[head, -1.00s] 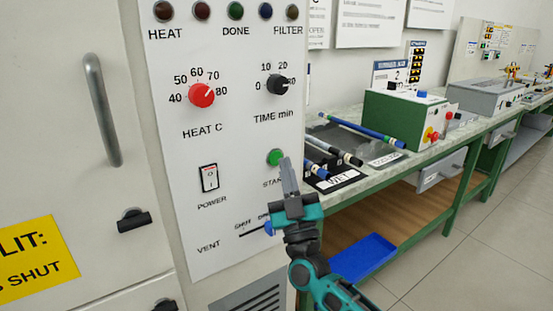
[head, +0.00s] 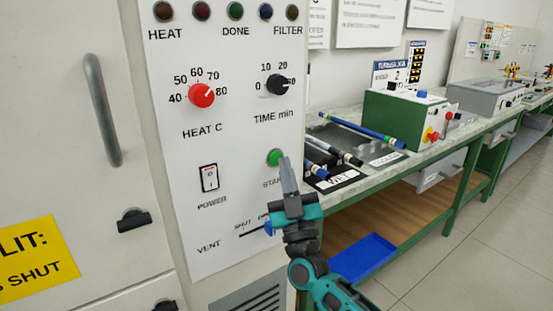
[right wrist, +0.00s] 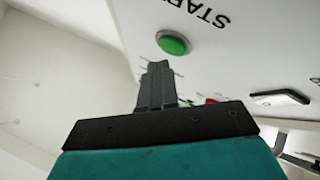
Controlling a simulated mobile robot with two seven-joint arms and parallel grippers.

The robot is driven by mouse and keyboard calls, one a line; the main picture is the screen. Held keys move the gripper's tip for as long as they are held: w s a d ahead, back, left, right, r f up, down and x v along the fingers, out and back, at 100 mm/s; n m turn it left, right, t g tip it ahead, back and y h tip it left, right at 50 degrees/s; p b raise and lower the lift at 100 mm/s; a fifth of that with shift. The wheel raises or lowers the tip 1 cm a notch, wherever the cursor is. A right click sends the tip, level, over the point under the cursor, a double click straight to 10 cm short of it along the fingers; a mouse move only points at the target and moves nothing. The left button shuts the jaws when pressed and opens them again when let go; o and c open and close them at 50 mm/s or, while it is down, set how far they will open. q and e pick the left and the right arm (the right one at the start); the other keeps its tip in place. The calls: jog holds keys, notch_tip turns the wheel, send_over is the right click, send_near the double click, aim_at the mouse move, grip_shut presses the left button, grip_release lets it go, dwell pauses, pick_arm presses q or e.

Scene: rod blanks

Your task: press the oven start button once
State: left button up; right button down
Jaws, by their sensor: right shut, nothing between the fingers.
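The green start button (head: 274,157) sits on the white oven panel (head: 225,125), above the partly covered START label. It also shows in the right wrist view (right wrist: 173,43), just beyond the fingertips. My right gripper (head: 286,163) is shut and empty, its fingers pointing up beside the button's lower right edge in the head view. In the right wrist view my right gripper (right wrist: 157,66) has its tips a little short of the button, with a visible gap. My left gripper is not in view.
The panel also holds the red heat knob (head: 201,95), black time knob (head: 277,84), power switch (head: 209,178) and blue vent slider (head: 269,228). A green-framed bench (head: 411,166) with rods and a green box (head: 392,118) stands to the right. A door handle (head: 103,110) is at left.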

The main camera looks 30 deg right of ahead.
jog(key=shift+w, duration=0.35)
jog(key=shift+w, duration=0.35)
dwell(0.6)
jog(key=shift+s+p, duration=0.55)
jog(key=shift+s, duration=0.2)
jog(key=s+p, duration=0.2)
jog(key=s, duration=0.3)
jog(key=shift+d+p, duration=0.2)
jog(key=shift+p, duration=0.2)
